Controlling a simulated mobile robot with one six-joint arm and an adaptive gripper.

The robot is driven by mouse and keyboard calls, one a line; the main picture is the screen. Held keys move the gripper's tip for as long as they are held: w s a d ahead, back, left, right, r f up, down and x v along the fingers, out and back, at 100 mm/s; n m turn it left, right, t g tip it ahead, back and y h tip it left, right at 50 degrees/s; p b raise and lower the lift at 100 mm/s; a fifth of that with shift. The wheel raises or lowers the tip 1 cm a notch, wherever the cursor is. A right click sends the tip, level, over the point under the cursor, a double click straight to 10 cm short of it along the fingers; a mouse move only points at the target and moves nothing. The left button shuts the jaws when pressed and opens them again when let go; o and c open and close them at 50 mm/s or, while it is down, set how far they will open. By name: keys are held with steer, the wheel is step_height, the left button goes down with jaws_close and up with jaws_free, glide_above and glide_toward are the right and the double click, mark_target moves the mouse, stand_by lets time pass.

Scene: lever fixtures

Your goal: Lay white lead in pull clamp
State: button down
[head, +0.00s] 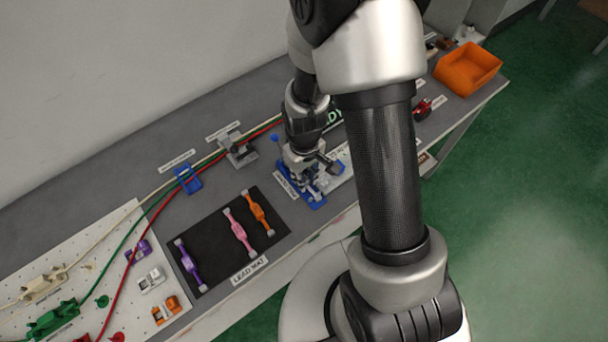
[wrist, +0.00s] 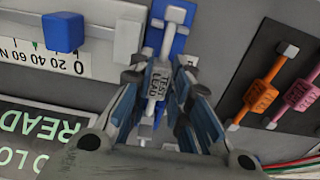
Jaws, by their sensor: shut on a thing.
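My gripper (wrist: 165,95) is shut on the white lead (wrist: 160,82), whose printed label shows between the fingers in the wrist view. The lead lies along the fixture, in line with the blue and grey parts of the pull clamp (wrist: 181,38). I cannot tell whether it rests in the clamp or just above it. In the head view my gripper (head: 300,160) points down over the blue clamp base (head: 316,203), and my arm hides most of the lead and clamp there.
The black lead mat (head: 205,235) holds purple (head: 189,265), pink (head: 238,232) and orange (head: 258,213) leads. A blue block (wrist: 63,31) sits by a force scale (wrist: 35,60). A grey clamp (head: 238,150) and blue frame (head: 187,179) stand behind. An orange bin (head: 468,69) is far right.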

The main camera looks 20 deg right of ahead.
steer(key=shift+f, duration=0.15)
steer(key=shift+f+b, duration=0.4)
steer(key=shift+b, duration=0.05)
stand_by(0.3)
steer(key=c, duration=1.4)
jaws_free()
steer(key=shift+o, duration=0.4)
steer(key=o, duration=0.4)
steer(key=shift+o, duration=0.2)
steer(key=shift+r, duration=0.1)
